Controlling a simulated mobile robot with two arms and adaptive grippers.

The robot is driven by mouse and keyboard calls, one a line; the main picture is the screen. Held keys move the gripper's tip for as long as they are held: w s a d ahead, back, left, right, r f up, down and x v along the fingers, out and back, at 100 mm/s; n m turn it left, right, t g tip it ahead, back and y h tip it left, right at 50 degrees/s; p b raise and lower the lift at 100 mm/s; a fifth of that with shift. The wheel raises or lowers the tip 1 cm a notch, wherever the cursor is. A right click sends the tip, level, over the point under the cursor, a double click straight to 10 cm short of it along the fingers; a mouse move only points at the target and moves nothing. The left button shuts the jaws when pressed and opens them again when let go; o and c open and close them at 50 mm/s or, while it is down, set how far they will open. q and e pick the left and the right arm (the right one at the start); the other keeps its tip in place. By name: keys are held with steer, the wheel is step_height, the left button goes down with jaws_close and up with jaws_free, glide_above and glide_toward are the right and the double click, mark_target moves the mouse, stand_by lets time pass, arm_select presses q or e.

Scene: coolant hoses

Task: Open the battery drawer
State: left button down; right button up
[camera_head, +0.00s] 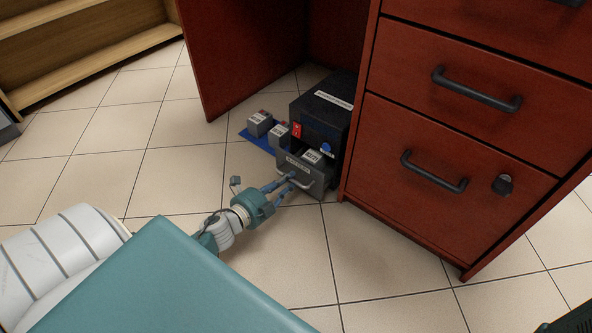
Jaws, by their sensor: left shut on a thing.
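A black box-shaped unit (321,122) stands on the floor under the desk, with a label on its top edge. Its grey battery drawer (316,188) is at the bottom of the front and stands out from the unit. A labelled grey block (317,157) shows inside the drawer. My left gripper (287,180) reaches in from the left and is shut on the drawer's handle at the front. The fingers cover part of the handle. My right gripper is not in view.
Grey labelled blocks (259,123) stand on a blue mat (258,139) left of the unit. A red cabinet (470,140) with handled drawers rises close on the right. A wooden shelf (90,45) is at the upper left. The tiled floor in front is clear.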

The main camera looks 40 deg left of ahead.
arm_select(q)
steer(key=p+v, duration=0.1)
steer(key=v, duration=0.3)
steer(key=f+v, duration=0.1)
steer(key=v, duration=0.3)
steer(key=f+p+v, duration=0.1)
steer(key=v, duration=0.3)
steer(key=shift+s+f+p, duration=0.2)
steer(key=shift+f+p, duration=0.05)
steer(key=shift+p, duration=0.05)
steer(key=c, duration=1.7)
jaws_free()
steer(key=v, duration=1.2)
steer(key=shift+a, duration=0.15)
